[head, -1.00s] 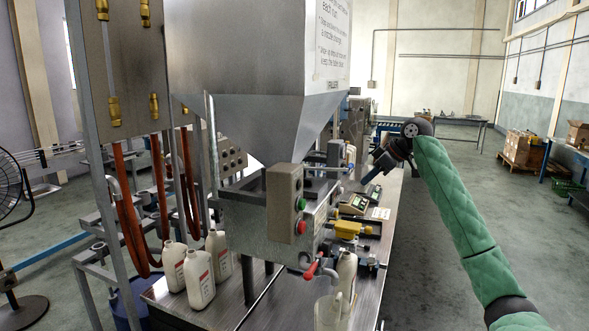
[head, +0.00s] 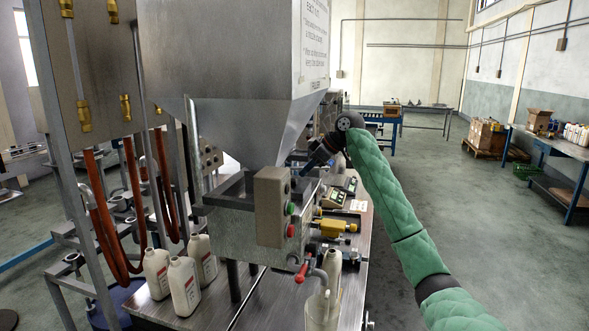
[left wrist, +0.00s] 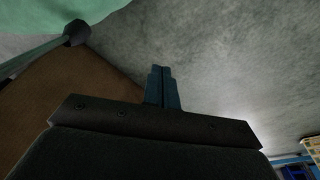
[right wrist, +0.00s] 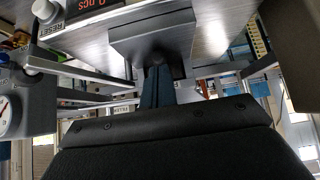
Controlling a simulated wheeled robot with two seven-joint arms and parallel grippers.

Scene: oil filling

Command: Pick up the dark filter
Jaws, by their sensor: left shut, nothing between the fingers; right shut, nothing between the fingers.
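I cannot make out the dark filter with certainty in any view. My right gripper (head: 308,168) reaches over the filling bench beside the hopper and is partly hidden by its dark wrist. In the right wrist view its fingers (right wrist: 157,84) are together and empty, with a grey block (right wrist: 150,38) beyond their tips. I cannot tell whether they touch it. My left gripper is outside the head view. In the left wrist view its fingers (left wrist: 162,88) are together and empty, over bare grey floor.
The steel hopper (head: 240,120) and grey control box (head: 271,205) stand left of my right arm. The floor right of the bench (head: 500,240) is clear.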

